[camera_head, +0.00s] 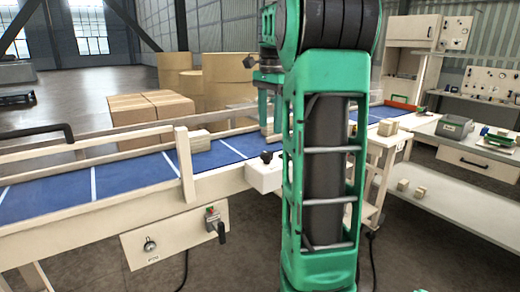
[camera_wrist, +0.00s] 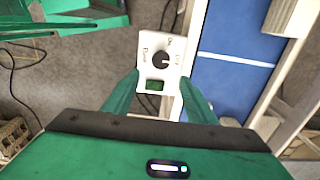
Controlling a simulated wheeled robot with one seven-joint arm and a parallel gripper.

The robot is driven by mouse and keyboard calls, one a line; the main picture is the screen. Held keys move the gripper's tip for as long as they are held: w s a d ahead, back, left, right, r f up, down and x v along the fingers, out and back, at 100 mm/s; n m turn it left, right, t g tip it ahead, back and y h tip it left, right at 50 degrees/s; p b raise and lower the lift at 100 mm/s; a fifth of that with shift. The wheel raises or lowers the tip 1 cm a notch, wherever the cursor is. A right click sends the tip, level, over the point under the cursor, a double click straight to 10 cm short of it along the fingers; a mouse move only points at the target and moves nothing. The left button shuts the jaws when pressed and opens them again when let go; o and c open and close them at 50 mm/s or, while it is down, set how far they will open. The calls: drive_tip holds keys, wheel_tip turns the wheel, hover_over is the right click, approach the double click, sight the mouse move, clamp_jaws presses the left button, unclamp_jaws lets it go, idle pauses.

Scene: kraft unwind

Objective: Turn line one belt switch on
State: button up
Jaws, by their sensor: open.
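A white switch box (camera_wrist: 150,42) with a black round knob (camera_wrist: 160,60) shows in the wrist view. Small labels surround the knob, and a light mark on it seems to point right; the lettering is too small to read surely. A green window (camera_wrist: 155,86) is set below the knob. My gripper (camera_wrist: 158,80) is open, its two green fingers apart on either side of the box's lower part, with nothing held. In the head view a white box (camera_head: 263,175) with a black knob (camera_head: 267,157) sits on the conveyor's near side; my arm hides much of the area beside it.
The blue conveyor belt (camera_head: 130,178) runs behind the box and carries a carton (camera_head: 190,139). A workbench (camera_head: 470,150) stands at right. Brown cartons (camera_head: 150,107) stand behind the belt.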

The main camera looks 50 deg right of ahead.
sight(267, 153)
drive_tip(key=f, duration=0.6)
drive_tip(key=a+f, duration=0.1)
drive_tip(key=f, duration=0.2)
drive_tip(key=shift+w+f, duration=0.2)
drive_tip(key=shift+f, duration=0.1)
drive_tip(key=shift+c, duration=0.5)
